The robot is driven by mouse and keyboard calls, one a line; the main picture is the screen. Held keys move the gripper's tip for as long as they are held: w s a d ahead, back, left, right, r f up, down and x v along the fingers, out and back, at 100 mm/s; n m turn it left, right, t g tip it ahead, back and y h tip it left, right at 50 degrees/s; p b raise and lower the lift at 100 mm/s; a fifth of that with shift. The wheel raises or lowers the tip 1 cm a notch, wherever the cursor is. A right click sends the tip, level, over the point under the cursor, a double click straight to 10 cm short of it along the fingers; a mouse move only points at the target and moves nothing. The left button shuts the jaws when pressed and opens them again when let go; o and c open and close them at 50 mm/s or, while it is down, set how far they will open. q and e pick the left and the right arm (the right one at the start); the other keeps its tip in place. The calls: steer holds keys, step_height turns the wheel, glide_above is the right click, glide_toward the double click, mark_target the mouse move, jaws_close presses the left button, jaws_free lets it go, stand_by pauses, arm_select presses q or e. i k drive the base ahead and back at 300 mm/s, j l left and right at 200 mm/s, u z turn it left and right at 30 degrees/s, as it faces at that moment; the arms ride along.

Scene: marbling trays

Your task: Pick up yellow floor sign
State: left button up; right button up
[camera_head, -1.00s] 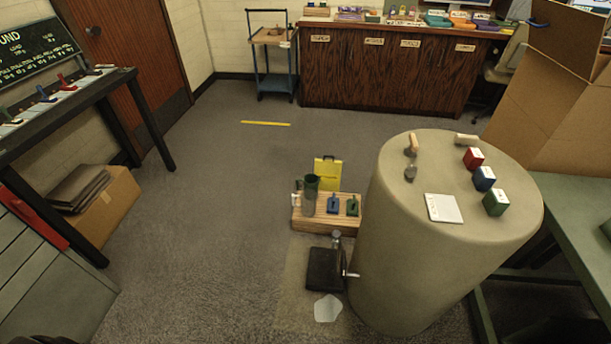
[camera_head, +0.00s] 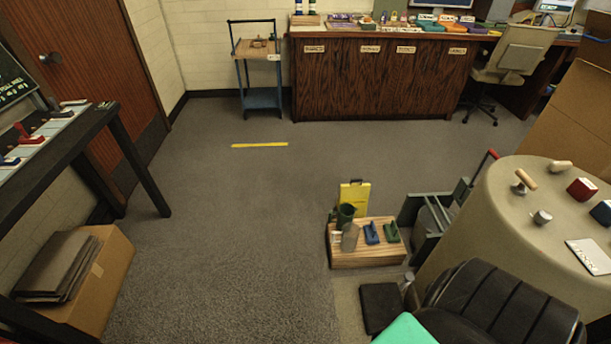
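The yellow floor sign (camera_head: 355,197) stands upright on the floor near the middle of the head view, just behind a low wooden crate (camera_head: 368,258). Its top has a dark handle or clip. Its lower part is hidden by the crate and by a dark green cylinder (camera_head: 345,215) in front of it. Neither of my grippers shows in this view.
A large beige drum (camera_head: 502,215) stands at right. A grey frame with a red handle (camera_head: 430,222) is beside the sign. A black ribbed object (camera_head: 500,305) fills the bottom right. A black table (camera_head: 75,140) and cardboard box (camera_head: 98,285) are at left. The middle floor is open.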

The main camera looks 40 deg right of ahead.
mark_target(357, 195)
steer(key=i+z, duration=0.35)
steer(key=i+j+z, duration=0.25)
steer(key=i+z, duration=0.15)
steer(key=i+j+z, duration=0.35)
steer(key=i, duration=0.2)
